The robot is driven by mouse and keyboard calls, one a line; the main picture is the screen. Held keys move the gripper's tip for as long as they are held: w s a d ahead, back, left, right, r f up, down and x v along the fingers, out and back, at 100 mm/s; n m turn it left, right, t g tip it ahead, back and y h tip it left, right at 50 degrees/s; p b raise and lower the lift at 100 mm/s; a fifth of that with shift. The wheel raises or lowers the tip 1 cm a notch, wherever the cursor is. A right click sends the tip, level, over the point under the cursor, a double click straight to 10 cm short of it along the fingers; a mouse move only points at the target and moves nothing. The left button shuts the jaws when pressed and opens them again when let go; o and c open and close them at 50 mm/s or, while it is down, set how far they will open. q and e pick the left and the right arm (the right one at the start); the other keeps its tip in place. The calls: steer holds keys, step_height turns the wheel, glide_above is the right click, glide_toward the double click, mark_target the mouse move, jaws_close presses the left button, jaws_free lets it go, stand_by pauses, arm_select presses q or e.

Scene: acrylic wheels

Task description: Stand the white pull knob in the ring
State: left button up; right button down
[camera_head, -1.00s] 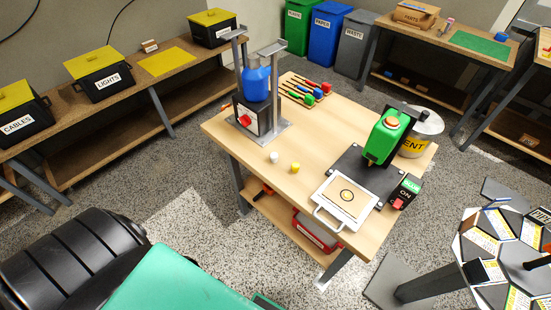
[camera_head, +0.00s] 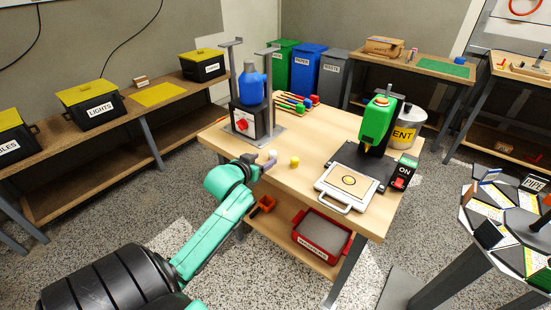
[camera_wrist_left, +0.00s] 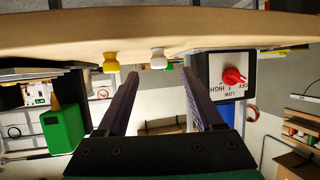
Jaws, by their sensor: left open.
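The white pull knob (camera_head: 272,154) stands near the table's left front edge, beside a yellow knob (camera_head: 294,161). The ring (camera_head: 348,180) is a small yellow-outlined circle on the tan panel of a white handled plate at the table's front right. My left gripper (camera_head: 259,165) is at the table's edge, just short of the white knob. In the left wrist view, upside down, its open fingers (camera_wrist_left: 160,76) are empty, with the white knob (camera_wrist_left: 158,58) beyond and between their tips. The yellow knob (camera_wrist_left: 110,62) is left of them there. My right gripper is not in view.
A green-topped press (camera_head: 377,122) stands behind the plate, with an ON switch box (camera_head: 404,172) at right. A blue bottle (camera_head: 251,84) sits on a stand with a red dial behind the knobs. The tabletop between knobs and plate is clear.

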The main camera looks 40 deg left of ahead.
mark_target(271, 155)
arm_select(q)
steer(key=x, duration=0.8)
steer(key=shift+w+d+r, duration=0.1)
steer(key=shift+w, duration=0.1)
steer(key=shift+s+r, duration=0.1)
steer(key=shift+c, duration=0.8)
jaws_close()
